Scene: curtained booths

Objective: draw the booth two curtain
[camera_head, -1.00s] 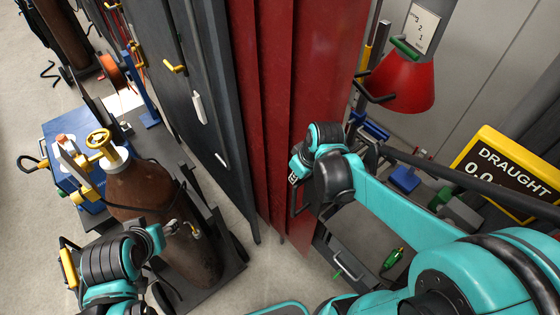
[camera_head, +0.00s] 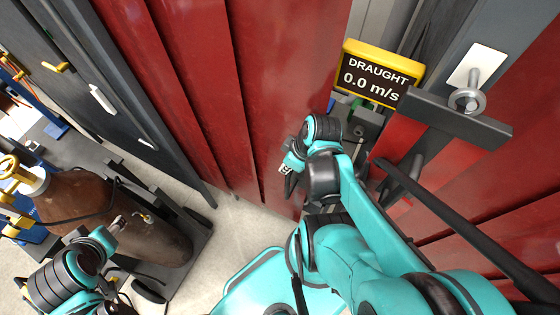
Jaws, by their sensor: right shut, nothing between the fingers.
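A red curtain (camera_head: 270,75) hangs in broad folds from the dark post at left to the middle of the picture. My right gripper (camera_head: 286,172) is shut at the lower part of the curtain's right edge. A dark loop beside its fingers could be a handle or part of the gripper; I cannot tell which. My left gripper (camera_head: 117,224) is low at left, in front of the brown gas cylinder and apart from the curtain. Its fingers are too small to read. I see no booth number.
A yellow-framed draught display (camera_head: 375,78) reads 0.0 m/s. A second red curtain (camera_head: 515,195) and a grey post with a ring bolt (camera_head: 467,98) stand at right. The brown gas cylinder (camera_head: 120,220) is at left. Bare floor (camera_head: 235,225) shows below the curtain.

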